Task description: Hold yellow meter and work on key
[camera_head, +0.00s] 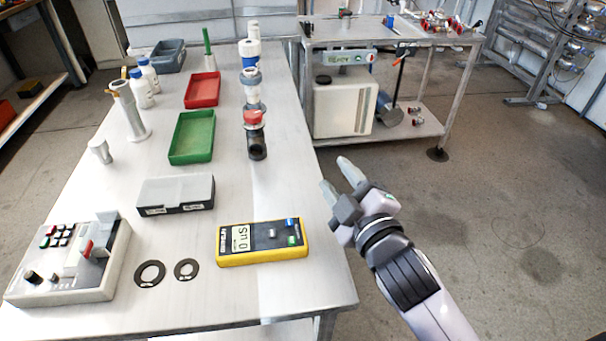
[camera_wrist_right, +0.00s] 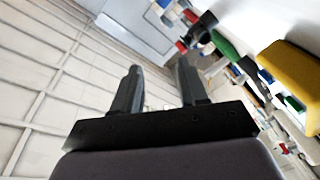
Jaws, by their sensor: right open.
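The yellow meter (camera_head: 262,260) lies flat near the front right of the table, its display and buttons facing up. A yellow body at the right of the right wrist view (camera_wrist_right: 292,62) appears to be the same meter. My right gripper (camera_head: 335,173) is open and empty, just off the table's right edge, to the right of the meter and apart from it. Its two fingers also show in the right wrist view (camera_wrist_right: 160,82), with nothing between them. A grey control box (camera_head: 62,285) with several small keys stands at the front left. My left gripper is not in view.
Two black rings (camera_head: 150,284) lie between the box and the meter. A clear-lidded case (camera_head: 175,205), a green tray (camera_head: 174,152), a red tray (camera_head: 203,103) and a column of pipe fittings (camera_head: 254,128) stand farther back. A cart (camera_head: 428,125) is behind. Floor at right is clear.

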